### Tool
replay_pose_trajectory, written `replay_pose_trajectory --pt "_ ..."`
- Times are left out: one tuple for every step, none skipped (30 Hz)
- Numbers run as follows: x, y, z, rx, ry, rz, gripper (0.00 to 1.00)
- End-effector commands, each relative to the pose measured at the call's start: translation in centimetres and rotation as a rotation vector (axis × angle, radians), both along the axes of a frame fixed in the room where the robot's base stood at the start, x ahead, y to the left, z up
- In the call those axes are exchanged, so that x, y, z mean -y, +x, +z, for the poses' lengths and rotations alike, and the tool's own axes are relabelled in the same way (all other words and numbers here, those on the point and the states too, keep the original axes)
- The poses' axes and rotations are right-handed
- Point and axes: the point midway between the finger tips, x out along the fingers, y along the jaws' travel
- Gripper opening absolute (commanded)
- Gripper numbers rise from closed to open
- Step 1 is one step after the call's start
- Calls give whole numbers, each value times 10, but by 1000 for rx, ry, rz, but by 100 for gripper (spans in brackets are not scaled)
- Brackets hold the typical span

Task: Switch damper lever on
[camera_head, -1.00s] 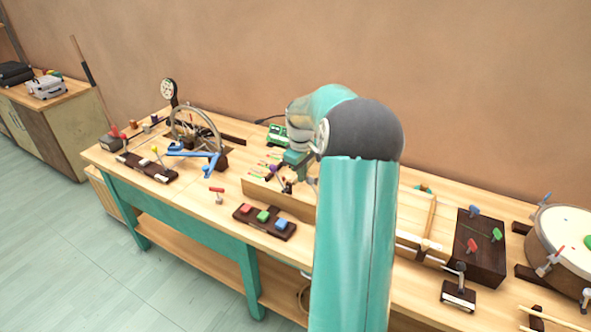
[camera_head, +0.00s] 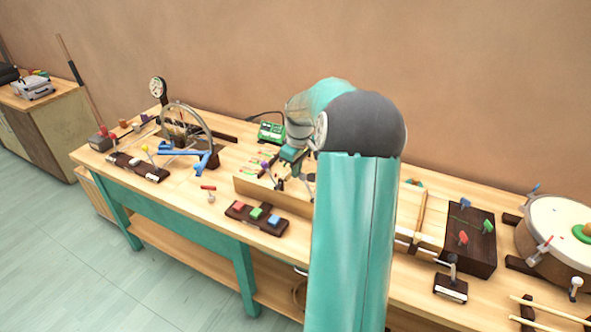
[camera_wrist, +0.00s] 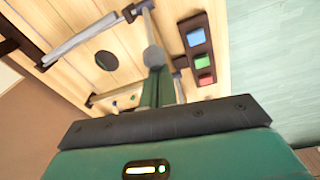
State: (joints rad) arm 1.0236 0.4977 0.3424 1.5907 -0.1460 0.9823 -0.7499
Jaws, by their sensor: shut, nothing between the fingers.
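I cannot tell for sure which lever is the damper lever. One small lever with a dark knob (camera_head: 450,266) stands on a dark base with a pale label, at the right front of the bench. My gripper (camera_head: 281,184) is shut and empty, low over the wooden box in the middle of the bench. In the wrist view, my gripper (camera_wrist: 158,78) points towards the bench, close to a grey rod with a round end (camera_wrist: 153,57). Whether they touch is unclear.
A block with red, green and blue buttons (camera_head: 256,217) lies in front of the box (camera_head: 272,198). A spoked wheel (camera_head: 184,128) on a blue stand is left. A dark block with pegs (camera_head: 468,240) and a drum (camera_head: 558,225) are right. My arm hides the middle.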

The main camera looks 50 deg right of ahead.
Motion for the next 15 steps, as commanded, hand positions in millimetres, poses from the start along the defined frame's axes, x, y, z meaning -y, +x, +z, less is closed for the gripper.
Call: replay_pose_trajectory --pt "1 -2 1 7 2 -2 0" --pt "1 -2 1 13 3 -1 0" --pt "2 -3 2 23 4 -2 0" --pt "2 -4 3 31 7 -3 0" --pt "2 -5 3 39 10 -4 0" --pt "3 -7 4 53 15 -3 0" --pt "3 -8 4 66 19 -5 0" --pt "4 -10 5 80 22 -5 0" --pt "5 -13 7 100 28 -6 0" --pt "5 -15 7 119 33 -6 0" --pt "6 -17 8 137 39 -6 0" --pt "7 -20 10 166 48 -7 0" --pt "8 -23 10 189 54 -8 0" --pt "9 -26 12 215 62 -9 0" --pt "10 -30 13 250 70 -11 0"
